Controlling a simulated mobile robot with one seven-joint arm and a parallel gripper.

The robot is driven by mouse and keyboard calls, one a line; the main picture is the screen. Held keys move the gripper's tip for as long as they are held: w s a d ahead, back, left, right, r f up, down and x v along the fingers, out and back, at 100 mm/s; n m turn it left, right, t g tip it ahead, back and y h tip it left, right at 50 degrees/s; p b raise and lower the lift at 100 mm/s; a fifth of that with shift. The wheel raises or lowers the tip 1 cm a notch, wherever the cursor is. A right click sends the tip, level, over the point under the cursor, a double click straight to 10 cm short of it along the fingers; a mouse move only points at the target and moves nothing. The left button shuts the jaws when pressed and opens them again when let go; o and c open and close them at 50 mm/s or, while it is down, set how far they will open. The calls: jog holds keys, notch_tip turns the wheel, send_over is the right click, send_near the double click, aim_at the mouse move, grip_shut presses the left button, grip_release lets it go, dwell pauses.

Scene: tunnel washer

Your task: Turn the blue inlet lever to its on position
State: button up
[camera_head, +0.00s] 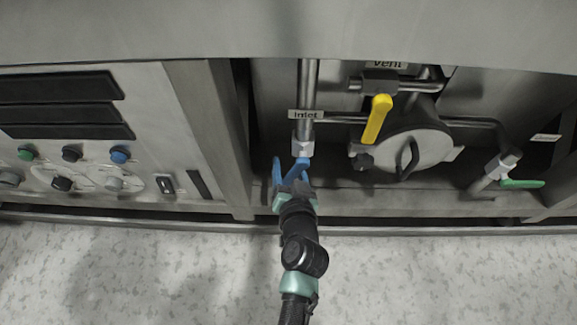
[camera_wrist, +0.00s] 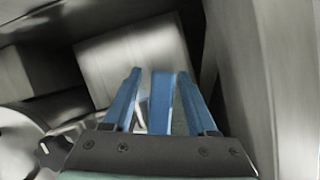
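The blue inlet lever (camera_head: 298,170) hangs from the valve on the vertical pipe under the "Inlet" label (camera_head: 306,115), slanting down and slightly left. My gripper (camera_head: 290,176) is at the lever, reaching up from below; its fingers are also blue. In the wrist view, the lever (camera_wrist: 162,103) stands between the two fingers of my gripper (camera_wrist: 160,100). A gap shows between the lever and the left finger. The right finger is close beside the lever; whether it touches cannot be told. The fingers are apart. My gripper hides part of the lever's lower end in the head view.
Right of the inlet are a yellow vent lever (camera_head: 377,118), a round hatch with a handle (camera_head: 408,155) and a green lever (camera_head: 522,184). A control panel with knobs (camera_head: 75,155) is at left. A frame post (camera_head: 212,130) stands left of the inlet. The floor in front is clear.

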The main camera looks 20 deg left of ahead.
jog(key=shift+s+r, duration=0.1)
jog(key=p+v, duration=0.3)
jog(key=v, duration=0.9)
jog(key=shift+s+d+p, duration=0.15)
jog(key=shift+s+p, duration=0.15)
jog(key=shift+r, duration=0.15)
